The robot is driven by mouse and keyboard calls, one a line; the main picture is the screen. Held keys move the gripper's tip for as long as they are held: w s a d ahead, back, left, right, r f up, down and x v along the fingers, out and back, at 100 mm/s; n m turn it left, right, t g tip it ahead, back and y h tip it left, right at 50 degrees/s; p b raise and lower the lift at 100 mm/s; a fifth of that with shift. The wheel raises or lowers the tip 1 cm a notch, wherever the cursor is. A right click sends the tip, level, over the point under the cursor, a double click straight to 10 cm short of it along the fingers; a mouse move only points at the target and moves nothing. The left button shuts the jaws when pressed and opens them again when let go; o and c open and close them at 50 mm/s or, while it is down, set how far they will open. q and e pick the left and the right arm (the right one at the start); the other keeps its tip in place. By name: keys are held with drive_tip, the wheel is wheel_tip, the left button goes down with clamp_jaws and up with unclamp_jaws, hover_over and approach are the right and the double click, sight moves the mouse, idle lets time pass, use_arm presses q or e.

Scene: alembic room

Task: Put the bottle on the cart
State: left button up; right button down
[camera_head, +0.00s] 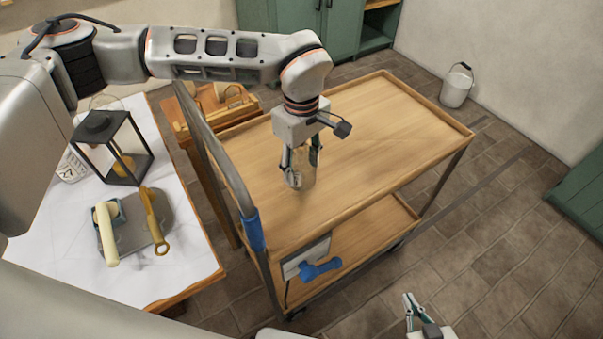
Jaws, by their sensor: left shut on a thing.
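The cart (400,135) has a wooden top, a lower shelf and a metal push handle with a blue grip. My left gripper (302,170) points down over the left-middle part of the cart's top and is shut on the bottle (307,178). The bottle is small, pale brownish and upright, and the fingers partly hide it. Its base is at or very close to the cart's top; I cannot tell whether it touches. My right gripper (413,301) is low at the bottom edge, in front of the cart and away from the bottle. I cannot tell how far its fingers are apart.
A white-covered table (150,280) at the left holds a black lantern (112,150), a candle (106,235) and a brass-coloured tool (154,220). A white bucket (457,88) stands by the wall. The cart top's right side is clear. A blue-handled object (319,269) is at the cart's near side.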

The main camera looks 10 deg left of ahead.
sight(302, 151)
use_arm(q)
drive_tip(key=shift+f, duration=1.6)
drive_tip(key=shift+f, duration=0.15)
drive_tip(key=o, duration=1.5)
wheel_tip(302, 151, up, 12)
drive_tip(key=shift+r, duration=0.15)
drive_tip(key=shift+s, duration=0.1)
